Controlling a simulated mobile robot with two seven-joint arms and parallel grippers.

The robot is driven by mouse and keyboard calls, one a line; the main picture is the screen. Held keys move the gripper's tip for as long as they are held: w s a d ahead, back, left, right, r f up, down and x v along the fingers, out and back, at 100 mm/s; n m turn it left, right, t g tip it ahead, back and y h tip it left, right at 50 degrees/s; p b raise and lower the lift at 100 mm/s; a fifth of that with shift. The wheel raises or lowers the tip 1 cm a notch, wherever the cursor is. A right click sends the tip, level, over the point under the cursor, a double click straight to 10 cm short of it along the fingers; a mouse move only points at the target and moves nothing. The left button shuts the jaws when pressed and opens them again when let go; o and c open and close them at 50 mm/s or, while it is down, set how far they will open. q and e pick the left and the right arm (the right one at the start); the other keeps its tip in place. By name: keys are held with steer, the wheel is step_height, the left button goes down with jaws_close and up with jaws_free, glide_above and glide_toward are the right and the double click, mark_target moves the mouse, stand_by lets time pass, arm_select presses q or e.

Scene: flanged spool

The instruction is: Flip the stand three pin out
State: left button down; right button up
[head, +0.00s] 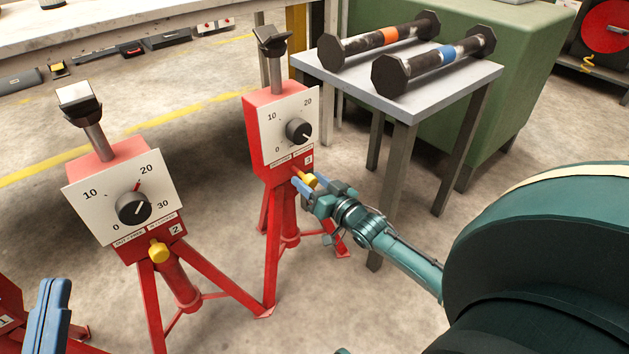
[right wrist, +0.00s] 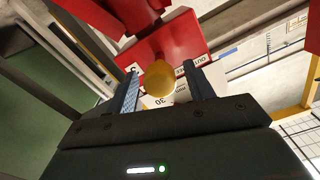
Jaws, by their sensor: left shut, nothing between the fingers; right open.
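Stand three (head: 275,130) is red, with a white dial plate and a small "3" label, in the middle of the head view. Its yellow pin (head: 308,180) sticks out below the plate. My right gripper (head: 312,188) is open at this pin. In the right wrist view, the pin's round yellow head (right wrist: 160,78) lies between the two fingers, with gaps visible at both sides. Whether a finger touches it I cannot tell. My left gripper (head: 50,310) is shut and empty at the lower left, partly cut off, away from stand three.
Stand two (head: 122,205), with its own yellow pin (head: 158,250), stands left of stand three. Another red stand (head: 10,315) is cut off at the lower left. A grey table (head: 440,90) with two dark spools stands behind right, before a green cabinet (head: 530,70).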

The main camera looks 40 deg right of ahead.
steer(key=shift+s, duration=0.25)
steer(key=s+p, duration=0.2)
steer(key=s, duration=0.2)
steer(key=shift+s+d+r, duration=0.15)
steer(key=shift+s, duration=0.05)
arm_select(q)
steer(key=f+y+p, duration=0.1)
steer(key=s+f+n+g+y+p, duration=0.1)
steer(key=p, duration=0.1)
steer(key=shift+f+n+g+y, duration=0.3)
steer(key=shift+f, duration=0.1)
arm_select(e)
steer(key=s, duration=0.8)
steer(key=shift+s+d, duration=0.15)
steer(key=shift+d, duration=0.2)
arm_select(q)
steer(key=shift+a, duration=0.1)
